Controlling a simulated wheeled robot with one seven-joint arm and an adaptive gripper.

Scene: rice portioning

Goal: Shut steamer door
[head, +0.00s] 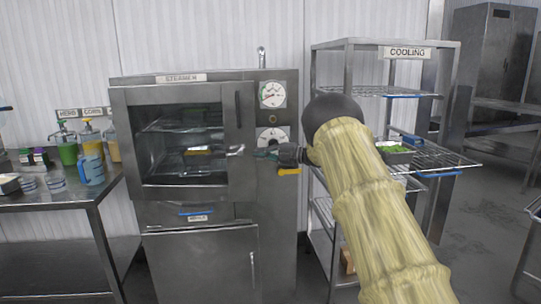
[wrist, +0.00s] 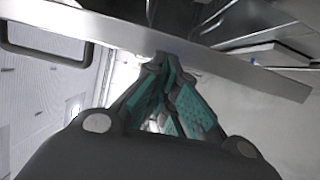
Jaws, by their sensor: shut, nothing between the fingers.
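The steel steamer (head: 280,200) stands at the middle of the head view. Its door (head: 120,130) is a steel frame around a large opening, through which wire racks show; a dark vertical slot and a small lever handle (head: 236,150) are on its right side. I cannot tell whether the door is fully closed or slightly ajar. My gripper (head: 262,154) is shut and empty, its fingers pointing left by the door's right edge. In the wrist view, the teal-padded fingers (wrist: 163,62) reach a long steel edge (wrist: 230,68) crossing the picture; contact is unclear.
A wire cooling rack (head: 420,90) stands to the right, with a pan of green food (head: 396,153) on a shelf behind my arm. A steel table (head: 85,193) at the left carries bottles and a blue jug (head: 91,170).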

